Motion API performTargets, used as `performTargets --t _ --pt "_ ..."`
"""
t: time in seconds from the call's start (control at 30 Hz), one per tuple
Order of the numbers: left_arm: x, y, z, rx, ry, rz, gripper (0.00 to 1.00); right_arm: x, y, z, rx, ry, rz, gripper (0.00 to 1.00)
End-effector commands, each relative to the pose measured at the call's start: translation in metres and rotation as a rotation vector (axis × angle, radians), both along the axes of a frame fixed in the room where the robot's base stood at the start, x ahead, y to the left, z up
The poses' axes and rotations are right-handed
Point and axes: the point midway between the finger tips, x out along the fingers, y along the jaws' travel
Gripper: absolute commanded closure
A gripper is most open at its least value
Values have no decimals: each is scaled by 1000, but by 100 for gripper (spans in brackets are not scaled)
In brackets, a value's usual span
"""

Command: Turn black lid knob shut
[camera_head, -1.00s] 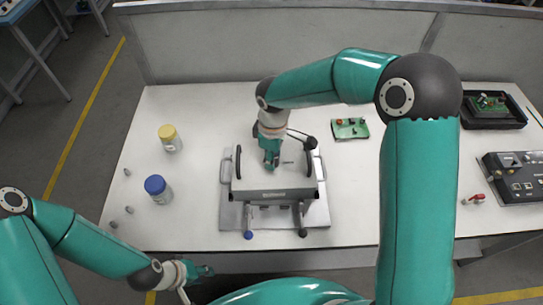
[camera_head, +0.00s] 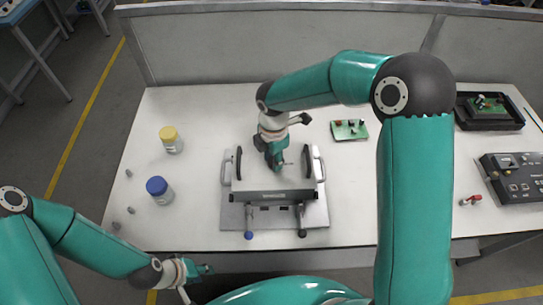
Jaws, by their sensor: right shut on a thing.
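A grey box-like fixture (camera_head: 250,196) with a light lid (camera_head: 262,178), side handles and two front latches sits on the middle of the white table. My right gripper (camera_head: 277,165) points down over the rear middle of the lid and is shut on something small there.
A yellow-capped jar (camera_head: 170,138) and a blue-capped jar (camera_head: 158,188) stand left of the fixture. A green circuit board (camera_head: 349,130) lies behind it to the right. A black control box (camera_head: 515,175) and a black tray (camera_head: 490,112) are at the right.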

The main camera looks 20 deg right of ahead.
Motion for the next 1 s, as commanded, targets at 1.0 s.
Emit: performTargets --t 1.0 --pt "0 0 7 0 0 0 64 1 1 0 0 -4 249 61"
